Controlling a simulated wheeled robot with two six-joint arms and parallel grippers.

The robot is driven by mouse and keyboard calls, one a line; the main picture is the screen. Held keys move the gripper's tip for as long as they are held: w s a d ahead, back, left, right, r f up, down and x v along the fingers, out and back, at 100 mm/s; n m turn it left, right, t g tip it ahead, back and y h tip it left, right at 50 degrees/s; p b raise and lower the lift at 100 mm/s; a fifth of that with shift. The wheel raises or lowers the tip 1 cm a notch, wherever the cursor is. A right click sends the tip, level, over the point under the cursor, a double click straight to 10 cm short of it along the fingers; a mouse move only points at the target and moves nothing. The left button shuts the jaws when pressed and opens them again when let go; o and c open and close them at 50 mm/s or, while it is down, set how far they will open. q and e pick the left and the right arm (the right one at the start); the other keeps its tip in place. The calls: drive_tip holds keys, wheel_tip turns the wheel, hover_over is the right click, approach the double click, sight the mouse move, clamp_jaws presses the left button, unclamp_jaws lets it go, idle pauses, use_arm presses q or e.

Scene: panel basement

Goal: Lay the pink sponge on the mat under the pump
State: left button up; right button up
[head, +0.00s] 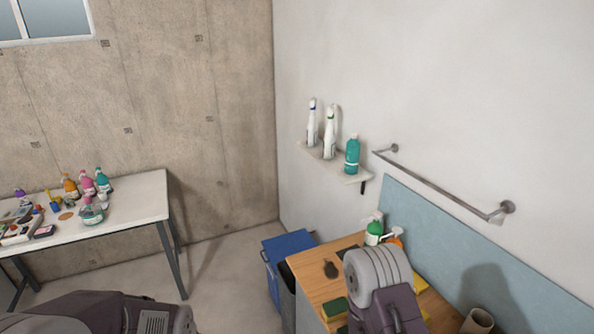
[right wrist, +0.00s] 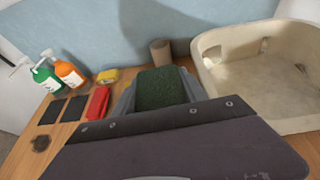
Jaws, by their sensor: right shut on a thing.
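My right gripper (right wrist: 157,92) is shut on a block with a dark green scouring face (right wrist: 160,88). Only that face shows, so I cannot tell whether its body is pink. It is held over the wooden counter (head: 308,266). A green pump bottle (right wrist: 45,78) and an orange pump bottle (right wrist: 68,75) stand by the blue wall panel. Two dark mats (right wrist: 75,110) (right wrist: 50,111) lie in front of them. A red block (right wrist: 98,103), perhaps a sponge, lies right of the mats. My left gripper is out of view.
A yellow sponge (right wrist: 107,76) lies behind the red block. A yellow-green sponge (head: 333,308) lies near the counter's front. A cardboard tube (right wrist: 160,52) and a beige sink (right wrist: 238,108) are at the right. A dark round item (right wrist: 40,144) lies in front of the mats.

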drive_tip(key=shift+w+a+f+b, duration=0.45)
drive_tip(key=shift+a+f+b, duration=0.3)
drive_tip(key=shift+b, duration=0.45)
drive_tip(key=w+a+f+n+t+b, duration=0.1)
drive_tip(key=a+f+b, duration=0.3)
drive_tip(key=a, duration=0.3)
drive_tip(key=w+a+f+n+t+y+b, duration=0.1)
drive_tip(key=a+f+b, duration=0.4)
drive_tip(key=a, duration=0.3)
drive_tip(key=shift+w+a+f+b, duration=0.25)
drive_tip(key=shift+w+b, duration=0.1)
drive_tip(key=shift+b, duration=0.05)
drive_tip(key=shift+n+t+y, duration=0.3)
